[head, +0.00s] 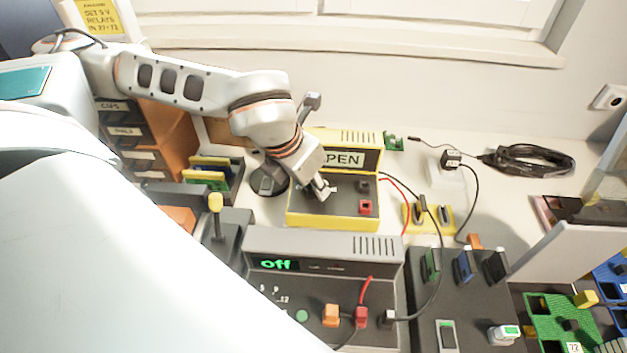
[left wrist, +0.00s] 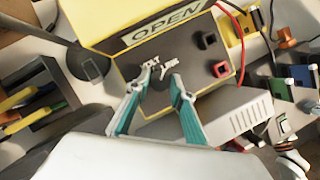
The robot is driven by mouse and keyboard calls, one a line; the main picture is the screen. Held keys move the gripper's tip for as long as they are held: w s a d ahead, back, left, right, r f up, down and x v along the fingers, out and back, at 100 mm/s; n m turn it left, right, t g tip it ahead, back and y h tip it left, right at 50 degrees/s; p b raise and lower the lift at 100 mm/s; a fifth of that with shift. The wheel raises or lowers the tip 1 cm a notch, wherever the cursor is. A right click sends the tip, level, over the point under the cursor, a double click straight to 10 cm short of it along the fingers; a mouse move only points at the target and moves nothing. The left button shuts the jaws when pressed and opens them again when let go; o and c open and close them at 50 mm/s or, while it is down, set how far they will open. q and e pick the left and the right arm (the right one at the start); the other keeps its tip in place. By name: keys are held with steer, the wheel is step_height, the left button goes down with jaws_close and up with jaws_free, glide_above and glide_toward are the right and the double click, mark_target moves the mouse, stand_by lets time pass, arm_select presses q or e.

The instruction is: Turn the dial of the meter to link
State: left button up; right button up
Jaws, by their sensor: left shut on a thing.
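The yellow meter (head: 333,220) stands on the bench with its display reading OPEN (head: 343,159). It fills the upper middle of the left wrist view (left wrist: 110,22). My left gripper (head: 321,189) reaches down onto its dark front panel. In the left wrist view, the teal fingers of my left gripper (left wrist: 160,82) are shut on the dial (left wrist: 160,78), which they mostly hide. The dial's exact pointing is unclear. My right gripper is not in view.
A grey unit (head: 290,241) reading "off" stands in front of the meter. Red and black leads run from the meter's right side. A dark switch panel (head: 470,300) is at right, and a rack of coloured boards (head: 208,172) at left. A coiled black cable (head: 530,160) lies behind.

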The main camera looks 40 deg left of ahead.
arm_select(q)
steer(key=shift+a+f+m+h+b, duration=0.1)
steer(key=shift+m+h+b, duration=0.4)
steer(key=shift+m, duration=0.8)
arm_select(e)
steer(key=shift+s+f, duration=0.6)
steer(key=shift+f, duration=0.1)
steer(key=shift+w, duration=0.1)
arm_select(q)
steer(key=shift+m, duration=0.3)
steer(key=o, duration=1.1)
